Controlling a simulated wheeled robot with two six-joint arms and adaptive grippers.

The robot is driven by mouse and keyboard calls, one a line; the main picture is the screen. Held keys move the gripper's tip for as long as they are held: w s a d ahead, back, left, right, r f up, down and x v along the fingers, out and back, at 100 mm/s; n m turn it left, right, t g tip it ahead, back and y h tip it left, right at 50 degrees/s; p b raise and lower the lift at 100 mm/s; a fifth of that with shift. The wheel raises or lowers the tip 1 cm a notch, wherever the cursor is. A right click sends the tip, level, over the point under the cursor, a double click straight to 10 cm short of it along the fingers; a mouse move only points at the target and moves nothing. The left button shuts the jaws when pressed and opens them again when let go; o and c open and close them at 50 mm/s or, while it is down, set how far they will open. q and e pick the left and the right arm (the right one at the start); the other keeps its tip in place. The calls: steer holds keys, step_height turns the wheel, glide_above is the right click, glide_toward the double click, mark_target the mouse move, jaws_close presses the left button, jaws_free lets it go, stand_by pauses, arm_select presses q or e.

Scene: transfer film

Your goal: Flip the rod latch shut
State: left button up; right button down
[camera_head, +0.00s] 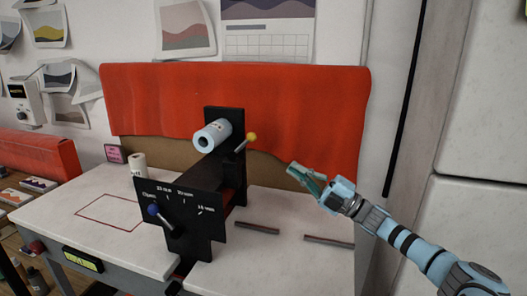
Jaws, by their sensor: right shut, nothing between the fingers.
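A black machine stands on the white table, with a light blue roll (210,136) mounted at its upper part, its hollow end facing left and toward me. A short rod lever with a yellow ball tip (252,137) sticks up and to the right from the machine beside the roll; it looks like the rod latch. I cannot tell from here how its base sits. My right gripper (294,172) is shut and empty, right of and below the yellow ball, apart from the machine. My left gripper is not in view.
The machine's black front plate (178,210) carries markings and a blue-knobbed lever (153,210). A small white roll (138,165) stands at left, near a red outlined rectangle (110,212). Two dark bars (257,228) (329,242) lie at right. A red cloth (300,110) hangs behind.

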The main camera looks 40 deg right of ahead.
steer(key=p, duration=0.3)
glide_toward(244, 146)
step_height(244, 146, up, 4)
steer(key=w, duration=0.3)
steer(key=shift+w+a+r, duration=0.25)
steer(key=shift+a, duration=0.2)
